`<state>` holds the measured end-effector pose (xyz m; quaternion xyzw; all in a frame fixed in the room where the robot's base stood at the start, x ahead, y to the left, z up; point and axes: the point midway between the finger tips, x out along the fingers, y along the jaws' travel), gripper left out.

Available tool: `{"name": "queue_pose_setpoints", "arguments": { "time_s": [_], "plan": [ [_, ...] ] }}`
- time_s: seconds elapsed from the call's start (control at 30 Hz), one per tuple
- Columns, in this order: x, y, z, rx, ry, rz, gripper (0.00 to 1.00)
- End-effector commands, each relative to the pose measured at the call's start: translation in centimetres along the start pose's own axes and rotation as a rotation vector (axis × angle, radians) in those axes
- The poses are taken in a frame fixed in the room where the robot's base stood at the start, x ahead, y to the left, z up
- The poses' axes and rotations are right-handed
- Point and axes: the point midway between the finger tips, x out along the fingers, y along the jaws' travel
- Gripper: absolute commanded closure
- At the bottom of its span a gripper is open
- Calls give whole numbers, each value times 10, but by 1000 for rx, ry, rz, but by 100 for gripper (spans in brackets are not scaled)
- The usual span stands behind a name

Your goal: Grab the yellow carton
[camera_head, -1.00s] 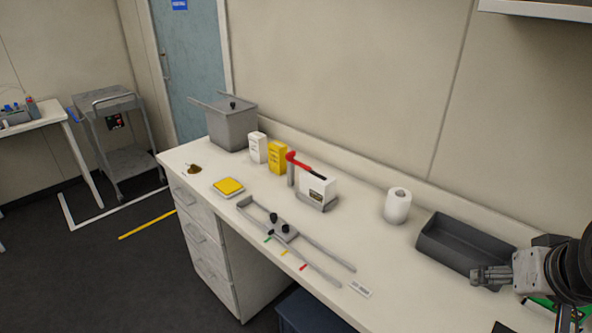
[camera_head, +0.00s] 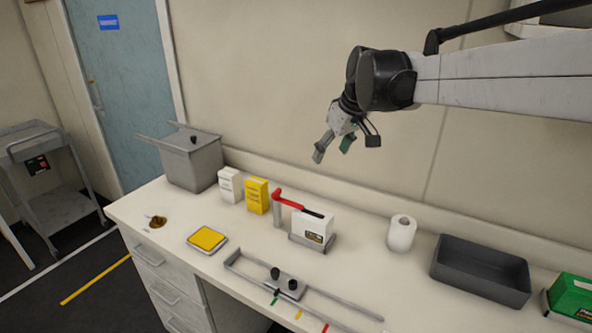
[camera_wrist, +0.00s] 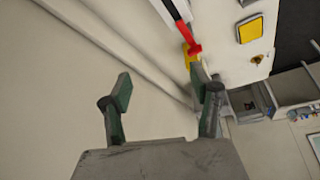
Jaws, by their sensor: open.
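The yellow carton (camera_head: 257,196) stands upright on the white bench, between a white carton (camera_head: 230,185) on its left and a red-handled tool on its right. In the wrist view the yellow carton (camera_wrist: 189,55) shows only in part, beyond the right finger and partly hidden by the red handle. My gripper (camera_head: 333,148) is open and empty. It hangs in the air above the bench, above and to the right of the yellow carton, well apart from it. In the wrist view my gripper's two fingers (camera_wrist: 164,95) are spread wide.
The red-handled tool (camera_head: 280,196) and a white box (camera_head: 312,226) stand right of the carton. A grey lidded bin (camera_head: 192,160) is at the bench's left end. A yellow-topped plate (camera_head: 207,238) lies in front. A paper roll (camera_head: 401,233) and dark tray (camera_head: 480,270) are farther right.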

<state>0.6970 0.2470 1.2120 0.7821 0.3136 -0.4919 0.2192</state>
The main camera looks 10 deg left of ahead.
Motion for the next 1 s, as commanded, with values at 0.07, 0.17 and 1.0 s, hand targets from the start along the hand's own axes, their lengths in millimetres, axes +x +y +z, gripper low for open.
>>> {"name": "queue_pose_setpoints", "arguments": {
  "time_s": [0.07,0.17,1.0],
  "plan": [
    [22,-5,-28,-51,-6,-27,41],
    [49,-13,-56,-115,-13,-61,41],
    [214,-82,-147,-399,-33,-212,41]
  ]
}}
